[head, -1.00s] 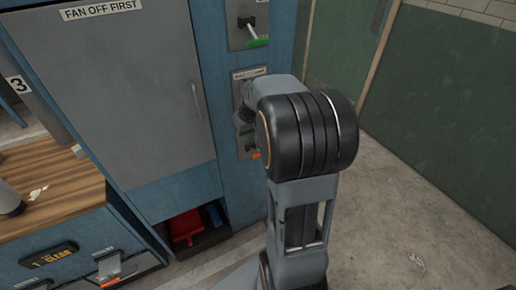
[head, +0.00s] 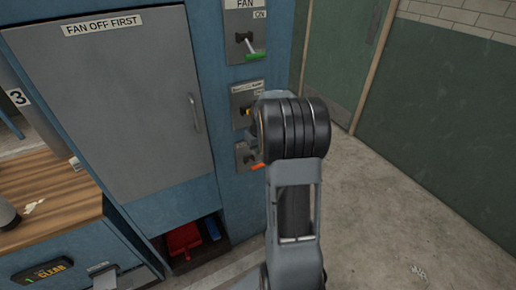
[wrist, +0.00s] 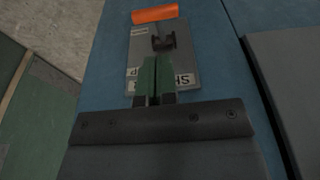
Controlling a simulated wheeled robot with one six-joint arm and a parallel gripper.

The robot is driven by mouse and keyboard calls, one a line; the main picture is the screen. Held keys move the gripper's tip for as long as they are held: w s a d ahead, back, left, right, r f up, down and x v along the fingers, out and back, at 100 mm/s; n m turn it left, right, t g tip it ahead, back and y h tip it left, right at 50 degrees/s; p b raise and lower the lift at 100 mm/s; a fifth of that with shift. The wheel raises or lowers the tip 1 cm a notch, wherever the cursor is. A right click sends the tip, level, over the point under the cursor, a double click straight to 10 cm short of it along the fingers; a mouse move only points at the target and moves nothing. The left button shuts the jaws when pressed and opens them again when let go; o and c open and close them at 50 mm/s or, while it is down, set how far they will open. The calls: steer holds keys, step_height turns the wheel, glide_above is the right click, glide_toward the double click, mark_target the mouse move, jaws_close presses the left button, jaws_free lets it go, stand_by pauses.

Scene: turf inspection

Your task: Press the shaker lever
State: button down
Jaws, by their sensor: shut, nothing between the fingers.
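The shaker lever has an orange handle (wrist: 154,14) and a dark pivot (wrist: 163,42) on a grey plate (wrist: 137,48), whose lettering is partly covered. In the head view the orange handle (head: 257,166) shows at the lowest plate (head: 243,153) on the blue cabinet, partly behind my arm. My gripper (wrist: 155,65) is shut and empty, its green fingers together. In the wrist view the fingertips overlap the plate, just short of the pivot and apart from the orange handle. In the head view my gripper is mostly hidden behind my wrist.
A fan switch with a green handle (head: 254,57) is at the top of the panel. A middle switch plate (head: 240,95) lies between. A grey cabinet door (head: 115,100) is left; a wooden bench (head: 60,197) stands further left. Open floor (head: 400,220) lies right.

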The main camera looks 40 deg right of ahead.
mark_target(255, 165)
steer(key=f, duration=0.3)
steer(key=w+f, duration=0.1)
steer(key=f, duration=0.3)
steer(key=shift+w+d, duration=0.1)
steer(key=shift+w, duration=0.1)
steer(key=shift+f, duration=0.1)
